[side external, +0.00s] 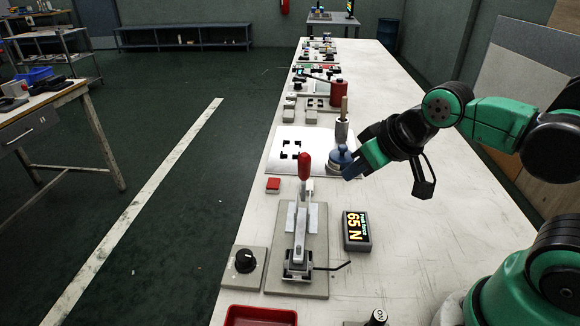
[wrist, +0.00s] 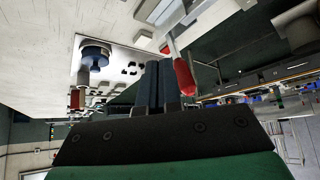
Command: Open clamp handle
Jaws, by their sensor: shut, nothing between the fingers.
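The clamp (side external: 299,232) stands on a grey base plate (side external: 318,262) at the front of the long bench. Its red handle (side external: 304,167) points upright, and a bent black rod sticks out at the right of its foot. The red handle also shows in the wrist view (wrist: 184,77), just right of my fingers.
A blue round knob (side external: 341,157) and a grey cylinder with a wooden handle (side external: 343,122) are close to my gripper. A display reading 65 N (side external: 356,231), a black dial (side external: 245,261), a red button (side external: 273,185) and a red tray (side external: 260,316) surround the clamp.

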